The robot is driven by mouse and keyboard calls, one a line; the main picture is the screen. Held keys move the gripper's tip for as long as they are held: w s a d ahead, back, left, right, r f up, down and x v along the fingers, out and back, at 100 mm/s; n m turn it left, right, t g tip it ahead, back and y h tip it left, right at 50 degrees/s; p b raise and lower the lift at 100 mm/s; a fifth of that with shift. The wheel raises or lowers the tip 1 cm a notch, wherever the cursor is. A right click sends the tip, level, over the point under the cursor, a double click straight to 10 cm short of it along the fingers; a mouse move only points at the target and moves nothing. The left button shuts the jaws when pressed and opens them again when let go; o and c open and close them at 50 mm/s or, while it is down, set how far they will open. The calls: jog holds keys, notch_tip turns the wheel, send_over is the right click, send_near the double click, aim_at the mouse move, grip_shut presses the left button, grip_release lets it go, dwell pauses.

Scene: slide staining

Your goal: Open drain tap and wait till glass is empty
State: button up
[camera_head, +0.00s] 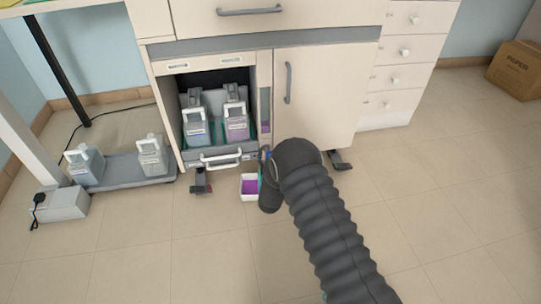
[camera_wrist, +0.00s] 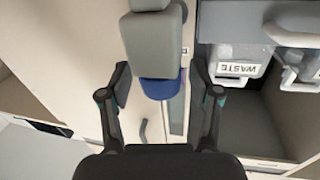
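A narrow upright sight glass (camera_head: 265,108) is set in the cabinet front, with purple liquid showing in its lower part. A small blue part, likely the tap (camera_head: 267,155), shows beside my arm below the glass. In the wrist view a blue piece (camera_wrist: 161,88) under a grey block lies between my fingers, with gaps on both sides. My gripper (camera_wrist: 160,82) is open around it. In the head view my dark wrist hides most of the gripper and tap. A white container (camera_head: 250,186) with purple contents stands on the floor below. Whether liquid flows is not visible.
The cabinet (camera_head: 325,98) has an open bay with two bottles (camera_head: 236,120) above a handled tray. More bottles (camera_head: 152,157) stand on a low platform at left, near a grey box (camera_head: 60,206). A carton (camera_head: 518,70) stands far right. The front floor is clear.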

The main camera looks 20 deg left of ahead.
jog(key=v, duration=1.2)
dwell(0.4)
